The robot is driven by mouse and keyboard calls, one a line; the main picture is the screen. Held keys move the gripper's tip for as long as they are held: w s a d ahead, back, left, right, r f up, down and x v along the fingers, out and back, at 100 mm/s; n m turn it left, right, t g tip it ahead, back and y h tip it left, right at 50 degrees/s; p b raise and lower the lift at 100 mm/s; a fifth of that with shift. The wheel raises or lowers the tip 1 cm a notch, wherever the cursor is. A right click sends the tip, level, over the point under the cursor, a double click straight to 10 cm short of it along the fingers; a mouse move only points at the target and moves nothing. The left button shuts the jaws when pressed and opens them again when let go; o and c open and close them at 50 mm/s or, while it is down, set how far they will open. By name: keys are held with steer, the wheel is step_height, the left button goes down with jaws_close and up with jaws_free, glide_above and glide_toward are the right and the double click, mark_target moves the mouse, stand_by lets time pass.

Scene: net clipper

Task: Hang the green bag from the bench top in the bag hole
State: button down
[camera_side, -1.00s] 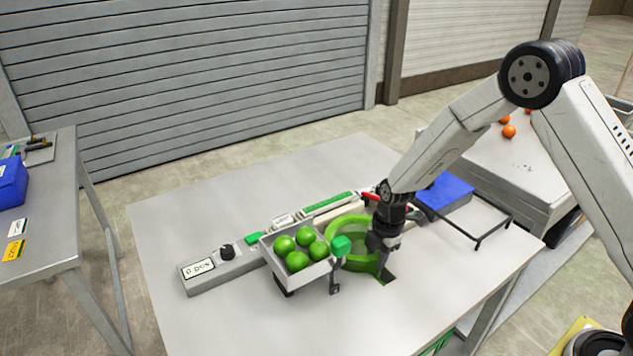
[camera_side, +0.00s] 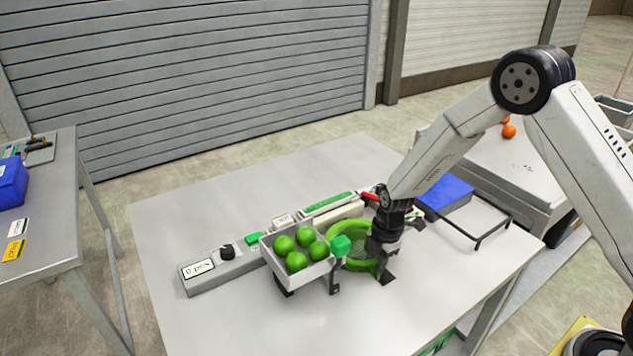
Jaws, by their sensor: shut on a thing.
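The green bag (camera_side: 352,265) shows as a round green ring with netting inside, at the bench top just right of the fruit tray. My gripper (camera_side: 381,258) is at the ring's right side, pointing down and shut on the bag's rim. The bag hole shows only as a small dark edge (camera_side: 388,279) in the bench top (camera_side: 210,325) at the ring's lower right. The bag and gripper hide the rest of the hole. I cannot tell how deep the net hangs in it.
The front left bench is clear.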

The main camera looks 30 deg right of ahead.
steer(key=shift+f, duration=1.15)
stand_by(0.7)
steer(key=shift+c, duration=2.2)
jaws_free()
steer(key=shift+r, duration=0.1)
step_height(320, 180, up, 9)
